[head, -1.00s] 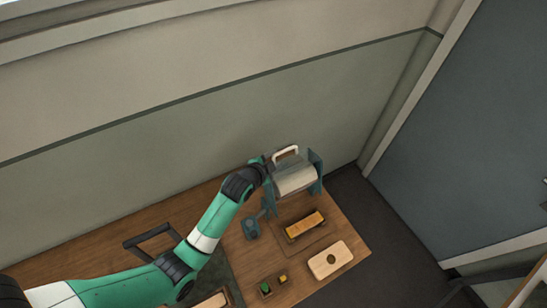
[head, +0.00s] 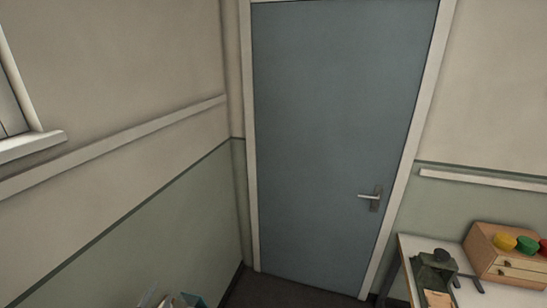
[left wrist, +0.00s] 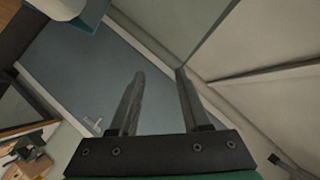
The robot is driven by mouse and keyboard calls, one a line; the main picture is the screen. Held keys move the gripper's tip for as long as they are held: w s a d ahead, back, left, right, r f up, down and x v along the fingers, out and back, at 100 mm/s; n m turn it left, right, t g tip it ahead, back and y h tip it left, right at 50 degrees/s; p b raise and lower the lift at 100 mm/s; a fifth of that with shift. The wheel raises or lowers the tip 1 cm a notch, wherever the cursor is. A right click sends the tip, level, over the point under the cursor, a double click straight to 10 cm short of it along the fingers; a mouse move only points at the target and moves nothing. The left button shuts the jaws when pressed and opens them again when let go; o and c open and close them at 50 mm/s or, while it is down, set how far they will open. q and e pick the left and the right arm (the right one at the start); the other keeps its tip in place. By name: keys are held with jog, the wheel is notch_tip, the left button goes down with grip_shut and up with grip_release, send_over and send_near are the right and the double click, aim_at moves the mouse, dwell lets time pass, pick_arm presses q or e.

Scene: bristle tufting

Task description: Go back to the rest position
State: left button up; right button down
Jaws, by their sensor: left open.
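My left gripper (left wrist: 160,74) shows in the left wrist view with its two dark fingers apart. Nothing is between them; the grey-blue door and the wall stand beyond. A teal bracket with a pale roll-like part (left wrist: 62,7) shows at the top left of that view, apart from the fingers. In the head view, only small teal and grey pieces (head: 188,299) show at the bottom edge, too cut off to name. The work table is below the head view, and my right gripper is in neither view.
The grey-blue door (head: 325,130) fills the middle of the head view. A white side table (head: 405,250) at the lower right bears a wooden drawer box (head: 490,250) with coloured round items on top and a dark device (head: 435,268). Dark floor (head: 285,292) lies before the door.

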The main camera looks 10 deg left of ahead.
pick_arm(q)
jog(key=d+r+t+h+p, duration=0.1)
jog(key=d+r+t, duration=0.35)
jog(key=r, duration=1.05)
jog(key=d+r+t+h, duration=0.1)
jog(key=d+r+t, duration=0.3)
jog(key=r, duration=1.2)
jog(key=s+d+r+n+t+h, duration=0.1)
jog(key=s+d+r+n+t, duration=0.1)
jog(key=s+r, duration=0.6)
jog(key=s+d+r+n+t+h+p, duration=0.1)
jog(key=s+d+r+n+t+h, duration=0.1)
jog(key=s+r, duration=0.6)
notch_tip(320, 180, up, 5)
jog(key=shift+s+d+f+n+t+h, duration=0.15)
jog(key=shift+d+n+t+h, duration=0.15)
jog(key=shift+d+n+t, duration=0.65)
jog(key=shift+a, duration=0.2)
